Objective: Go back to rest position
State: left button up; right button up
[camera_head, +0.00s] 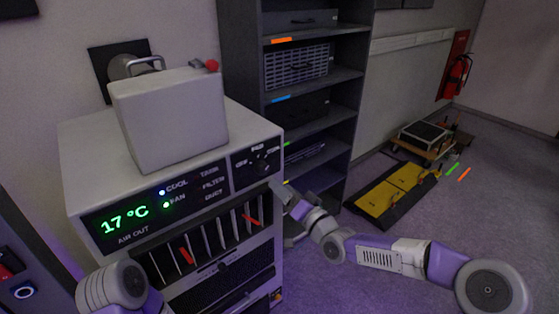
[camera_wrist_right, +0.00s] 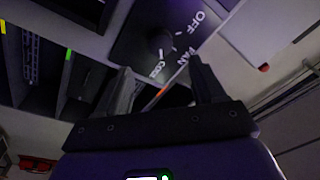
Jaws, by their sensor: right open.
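My right arm (camera_head: 375,250) reaches in from the lower right. My right gripper (camera_head: 281,192) is at the front right edge of the white cooling unit (camera_head: 85,140), just below its dial (camera_head: 263,166); its fingers are hard to make out there. In the right wrist view my right gripper (camera_wrist_right: 162,78) has its two dark fingers apart with nothing held between them. The dial (camera_wrist_right: 160,42), with OFF, FAN and COOL marks, shows beyond the fingers, apart from them as far as I can tell. Part of my left arm (camera_head: 115,287) shows at the lower left; its gripper is out of the picture.
The unit's display (camera_head: 125,217) reads 17 °C, with slats below. A grey box (camera_head: 170,120) sits on top. A dark rack (camera_head: 310,90) stands behind. A yellow and black ramp (camera_head: 392,193) and a cart (camera_head: 425,140) are at the right. The floor at the lower right is mostly clear.

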jog(key=s+f+m+g+h, duration=0.15)
jog(key=s+f+g, duration=0.35)
jog(key=f, duration=1)
jog(key=s+f+n+g+h, duration=0.1)
jog(key=s+f+g+h, duration=0.2)
jog(key=s+f, duration=0.8)
jog(key=s+d+f+g+h, duration=0.1)
jog(key=s+d+f+g, duration=0.1)
jog(key=s+f, duration=0.6)
jog(key=s+d+f+g+h+p, duration=0.1)
jog(key=s+d+f+g, duration=0.2)
jog(key=s+f+g, duration=0.2)
jog(key=s+f, duration=0.3)
jog(key=s, duration=0.1)
jog(key=shift+s+f, duration=0.2)
jog(key=shift+s, duration=0.1)
jog(key=shift+h, duration=0.25)
